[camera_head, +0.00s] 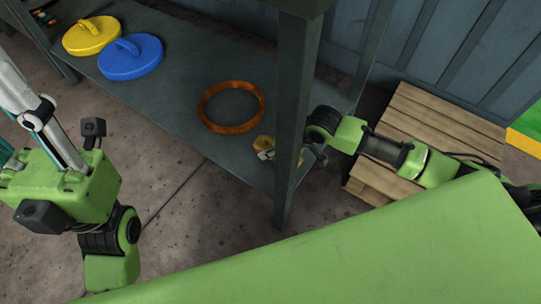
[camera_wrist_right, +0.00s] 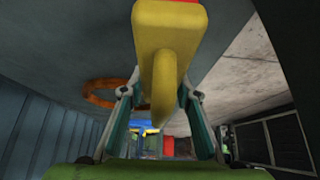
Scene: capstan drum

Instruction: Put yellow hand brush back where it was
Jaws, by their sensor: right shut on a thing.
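The yellow hand brush (camera_wrist_right: 167,25) is large in the right wrist view, its narrow yellow part reaching down between my right fingers. In the head view only a small yellow part of it (camera_head: 264,143) shows beside the dark post, over the dark shelf's near right end. My right gripper (camera_wrist_right: 160,98) is shut on the brush; in the head view the post hides much of this gripper. My left gripper (camera_head: 20,112) is at the left edge of the head view, far from the brush. Its fingertips are cut off by the frame.
The dark shelf (camera_head: 180,85) holds a yellow lidded disc (camera_head: 90,38), a blue one (camera_head: 130,58) and an orange ring (camera_head: 231,107). The dark post (camera_head: 289,110) stands close to my right gripper. A wooden pallet (camera_head: 425,125) lies on the right. Shelf space around the ring is free.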

